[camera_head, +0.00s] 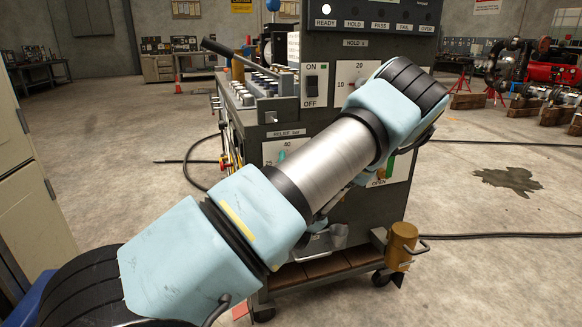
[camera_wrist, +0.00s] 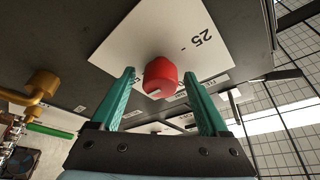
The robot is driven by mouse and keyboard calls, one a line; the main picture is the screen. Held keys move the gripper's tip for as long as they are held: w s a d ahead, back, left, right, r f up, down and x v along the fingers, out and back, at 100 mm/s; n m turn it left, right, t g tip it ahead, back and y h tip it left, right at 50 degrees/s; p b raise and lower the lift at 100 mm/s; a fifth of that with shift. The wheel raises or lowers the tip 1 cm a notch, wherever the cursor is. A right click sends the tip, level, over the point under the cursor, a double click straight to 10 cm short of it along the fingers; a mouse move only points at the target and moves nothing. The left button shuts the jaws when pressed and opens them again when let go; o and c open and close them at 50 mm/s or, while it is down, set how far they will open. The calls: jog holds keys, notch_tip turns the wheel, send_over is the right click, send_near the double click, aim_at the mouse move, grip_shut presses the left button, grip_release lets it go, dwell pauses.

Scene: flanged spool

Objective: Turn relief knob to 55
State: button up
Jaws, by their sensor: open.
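The red relief knob (camera_wrist: 160,76) stands out from a white dial plate (camera_wrist: 120,45) marked 25 in the wrist view. A small pale mark shows on the knob's lower edge; I cannot read its setting. My gripper (camera_wrist: 159,75) is open, with its green fingers on either side of the knob and a visible gap at each side. In the head view the plate under the RELIEF bar label (camera_head: 287,133) shows 40 and 25. My arm hides the knob and most of the gripper there.
The wheeled cart (camera_head: 335,215) also carries an ON/OFF switch (camera_head: 311,86) and another dial plate (camera_head: 352,75) above. A brass fitting (camera_wrist: 42,84) and a green lever (camera_wrist: 50,130) are left in the wrist view. A brass cylinder (camera_head: 402,243) stands low at the cart's right.

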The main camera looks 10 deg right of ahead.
jog(key=b+v, duration=0.1)
jog(key=v, duration=0.9)
jog(key=shift+s, duration=0.4)
jog(key=shift+a+f, duration=0.1)
jog(key=shift+f, duration=0.05)
jog(key=w+a+f+n+g+y, duration=0.35)
jog(key=a+f+n+g, duration=0.25)
jog(key=a+n+g, duration=0.35)
jog(key=s+a+r+g, duration=0.4)
jog(key=s+a+g, duration=0.1)
jog(key=s, duration=0.2)
jog(key=s+a+r+g, duration=0.4)
jog(key=s, duration=0.4)
jog(key=w+p+v, duration=0.2)
jog(key=p+v, duration=0.7)
jog(key=v, duration=0.1)
jog(key=w+p+v, duration=0.2)
jog(key=p+v, duration=0.8)
jog(key=shift+s+a+r+n+g, duration=0.35)
jog(key=shift+s+a, duration=0.1)
jog(key=shift+a, duration=0.15)
